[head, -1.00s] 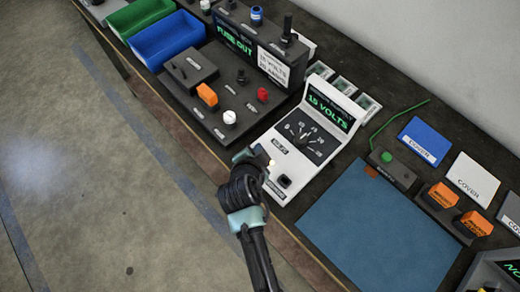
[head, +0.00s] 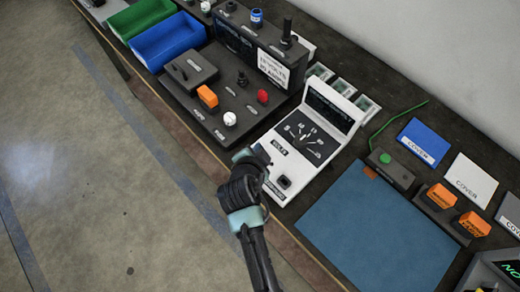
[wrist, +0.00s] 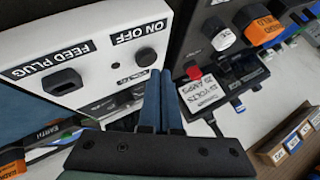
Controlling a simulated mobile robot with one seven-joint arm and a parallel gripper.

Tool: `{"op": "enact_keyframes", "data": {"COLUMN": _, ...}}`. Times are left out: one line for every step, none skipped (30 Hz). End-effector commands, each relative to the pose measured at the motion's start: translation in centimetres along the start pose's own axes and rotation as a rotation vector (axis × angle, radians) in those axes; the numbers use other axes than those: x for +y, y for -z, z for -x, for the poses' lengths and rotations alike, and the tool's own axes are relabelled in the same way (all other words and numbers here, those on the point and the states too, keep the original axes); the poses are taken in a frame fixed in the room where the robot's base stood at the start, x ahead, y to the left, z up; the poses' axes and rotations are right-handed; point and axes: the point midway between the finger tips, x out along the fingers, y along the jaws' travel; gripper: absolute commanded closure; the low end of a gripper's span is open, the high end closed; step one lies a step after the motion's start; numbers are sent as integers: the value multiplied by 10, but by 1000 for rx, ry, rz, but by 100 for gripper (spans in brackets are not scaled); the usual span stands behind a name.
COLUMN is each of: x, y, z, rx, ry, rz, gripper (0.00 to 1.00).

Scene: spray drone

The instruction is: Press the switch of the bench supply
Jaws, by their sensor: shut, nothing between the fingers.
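The bench supply (head: 300,152) is a white box with a dial and a dark display panel, near the table's front edge in the head view. In the wrist view its front (wrist: 100,22) shows upside-down labels "ON OFF" and "FEED PLUG". The small dark switch (wrist: 146,57) is by the "ON OFF" label. The black feed plug (wrist: 62,80) stands beside it. My gripper (wrist: 161,72) is shut and empty, its blue fingertips right at the switch; I cannot tell whether they touch. In the head view my gripper (head: 259,156) hides the switch.
A dark panel unit (head: 225,85) with an orange block and knobs stands left of the supply. A blue mat (head: 375,225) lies clear to its right. A green-button box (head: 390,168) and orange blocks stand beyond the mat. Blue and green bins are far left.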

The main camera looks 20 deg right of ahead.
Motion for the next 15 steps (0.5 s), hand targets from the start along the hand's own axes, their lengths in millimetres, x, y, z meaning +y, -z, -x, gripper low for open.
{"op": "enact_keyframes", "data": {"x": 0, "y": 0, "z": 0, "rx": 0, "ry": 0, "rz": 0, "gripper": 100}}
{"op": "enact_keyframes", "data": {"x": 0, "y": 0, "z": 0, "rx": 0, "ry": 0, "rz": 0, "gripper": 100}}
{"op": "enact_keyframes", "data": {"x": 0, "y": 0, "z": 0, "rx": 0, "ry": 0, "rz": 0, "gripper": 100}}
{"op": "enact_keyframes", "data": {"x": 0, "y": 0, "z": 0, "rx": 0, "ry": 0, "rz": 0, "gripper": 100}}
{"op": "enact_keyframes", "data": {"x": 0, "y": 0, "z": 0, "rx": 0, "ry": 0, "rz": 0, "gripper": 100}}
{"op": "enact_keyframes", "data": {"x": -1, "y": 1, "z": 1, "rx": 0, "ry": 0, "rz": 0, "gripper": 100}}
{"op": "enact_keyframes", "data": {"x": -2, "y": 2, "z": 2, "rx": 0, "ry": 0, "rz": 0, "gripper": 100}}
{"op": "enact_keyframes", "data": {"x": -2, "y": 3, "z": 4, "rx": 0, "ry": 0, "rz": 0, "gripper": 100}}
{"op": "enact_keyframes", "data": {"x": -4, "y": 4, "z": 6, "rx": 0, "ry": 0, "rz": 0, "gripper": 100}}
{"op": "enact_keyframes", "data": {"x": -6, "y": 6, "z": 8, "rx": 0, "ry": 0, "rz": 0, "gripper": 100}}
{"op": "enact_keyframes", "data": {"x": -7, "y": 8, "z": 10, "rx": 1, "ry": 0, "rz": 0, "gripper": 100}}
{"op": "enact_keyframes", "data": {"x": -9, "y": 10, "z": 13, "rx": 1, "ry": 0, "rz": 0, "gripper": 100}}
{"op": "enact_keyframes", "data": {"x": -11, "y": 11, "z": 15, "rx": 1, "ry": 0, "rz": 0, "gripper": 100}}
{"op": "enact_keyframes", "data": {"x": -13, "y": 13, "z": 17, "rx": 0, "ry": 0, "rz": 0, "gripper": 100}}
{"op": "enact_keyframes", "data": {"x": -15, "y": 15, "z": 20, "rx": 1, "ry": -1, "rz": 0, "gripper": 100}}
